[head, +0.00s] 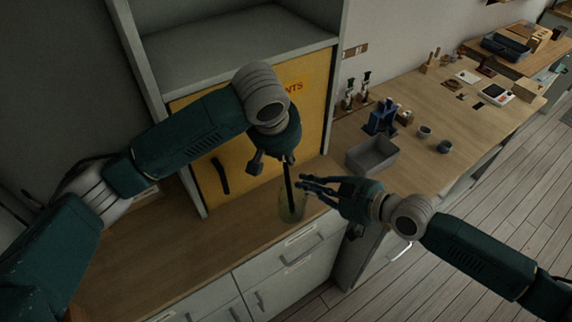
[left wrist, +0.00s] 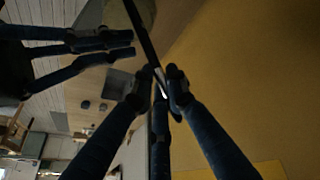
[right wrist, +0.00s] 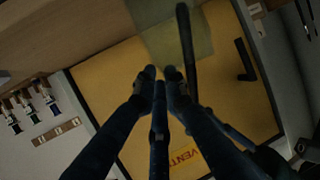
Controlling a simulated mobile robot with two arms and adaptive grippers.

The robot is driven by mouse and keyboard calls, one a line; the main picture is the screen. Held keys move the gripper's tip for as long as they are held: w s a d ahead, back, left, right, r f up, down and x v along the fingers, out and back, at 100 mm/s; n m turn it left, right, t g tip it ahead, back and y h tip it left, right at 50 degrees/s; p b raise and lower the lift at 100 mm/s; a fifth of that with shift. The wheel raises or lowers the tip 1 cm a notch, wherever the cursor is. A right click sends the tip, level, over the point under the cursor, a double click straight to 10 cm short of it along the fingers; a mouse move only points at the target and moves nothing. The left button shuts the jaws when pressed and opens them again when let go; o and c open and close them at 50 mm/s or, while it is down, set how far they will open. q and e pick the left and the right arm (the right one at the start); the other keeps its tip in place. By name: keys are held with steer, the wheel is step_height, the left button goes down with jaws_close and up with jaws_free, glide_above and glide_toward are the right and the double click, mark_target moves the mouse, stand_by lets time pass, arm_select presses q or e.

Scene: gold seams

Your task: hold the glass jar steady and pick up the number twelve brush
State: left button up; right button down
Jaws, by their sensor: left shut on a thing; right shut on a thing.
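The glass jar (head: 292,211) is a pale, see-through vessel near the front edge of the wooden counter, and it also shows in the right wrist view (right wrist: 160,35). A dark, slim brush (head: 287,181) stands nearly upright with its lower part in the jar; its number cannot be read. My left gripper (head: 278,162) is above the jar, shut on the upper part of the brush, which crosses the fingertips in the left wrist view (left wrist: 150,50). My right gripper (head: 304,187) comes from the right and is shut on the jar's rim.
A yellow cabinet door (head: 213,148) with a dark handle stands behind the jar. A grey bin (head: 372,157), a blue device (head: 381,117) and small dark cups (head: 444,147) are to the right. The counter left of the jar (head: 170,240) is clear.

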arm_select(q)
step_height(320, 180, up, 6)
steer(key=shift+r, duration=0.2)
arm_select(e)
steer(key=shift+s+f, duration=0.2)
steer(key=shift+f, duration=0.2)
steer(key=c, duration=1.7)
jaws_free()
steer(key=shift+c, duration=0.2)
steer(key=shift+w, duration=0.1)
steer(key=shift+r, duration=0.1)
steer(key=v, duration=1.2)
steer(key=shift+w+r, duration=0.2)
